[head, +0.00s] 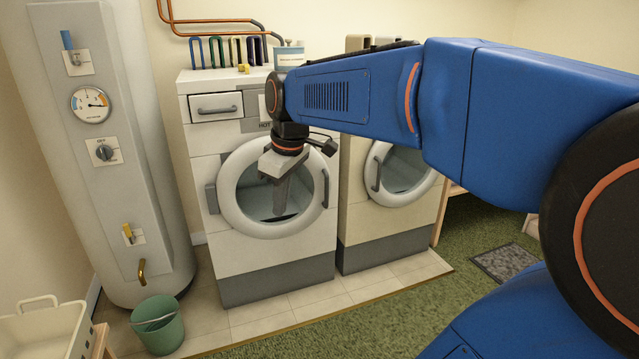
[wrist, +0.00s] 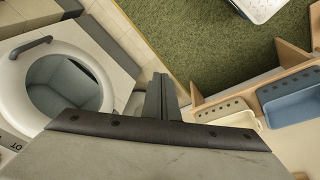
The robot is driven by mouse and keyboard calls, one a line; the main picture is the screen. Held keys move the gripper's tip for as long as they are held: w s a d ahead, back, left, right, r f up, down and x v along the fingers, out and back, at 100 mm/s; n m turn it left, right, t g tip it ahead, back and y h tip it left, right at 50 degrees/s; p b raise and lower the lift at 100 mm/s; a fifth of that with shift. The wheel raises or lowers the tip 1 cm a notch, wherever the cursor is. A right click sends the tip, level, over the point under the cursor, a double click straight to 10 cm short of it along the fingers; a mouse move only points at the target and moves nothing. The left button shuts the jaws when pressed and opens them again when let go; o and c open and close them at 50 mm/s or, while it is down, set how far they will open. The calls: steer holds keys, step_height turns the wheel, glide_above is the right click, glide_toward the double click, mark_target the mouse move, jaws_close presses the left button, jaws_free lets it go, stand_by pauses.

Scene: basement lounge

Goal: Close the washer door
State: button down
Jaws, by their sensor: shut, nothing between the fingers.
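The washer (head: 275,268) is the white machine on the left, with a HOT label. Its round door (head: 236,205) has a pale ring, dark glass, a hinge block at the left and a handle (head: 325,188) at the right. The door looks flush or nearly flush with the front; I cannot tell if it is latched. It also shows at the left of the wrist view (wrist: 108,92), with its handle (wrist: 30,47). My gripper (head: 280,212) is shut and empty, pointing down in front of the door glass and hiding part of it. Contact cannot be told.
A second, cream front-loader (head: 357,217) stands close on the right. A water heater (head: 140,215) stands at the left, with a green bucket (head: 158,325) and a white basket (head: 40,330) near it. A shelf with bins (wrist: 285,95) shows in the wrist view.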

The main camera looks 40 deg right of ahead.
steer(key=s+a+f+m+t, duration=0.1)
steer(key=s+a+f+m, duration=0.1)
steer(key=s+f, duration=0.3)
steer(key=n+t+h, duration=0.8)
steer(key=n+t, duration=0.2)
steer(key=t, duration=0.3)
glide_toward(317, 178)
steer(key=x, duration=0.6)
steer(key=shift+d+r, duration=0.1)
steer(key=shift+r, duration=0.05)
steer(key=shift+w, duration=0.15)
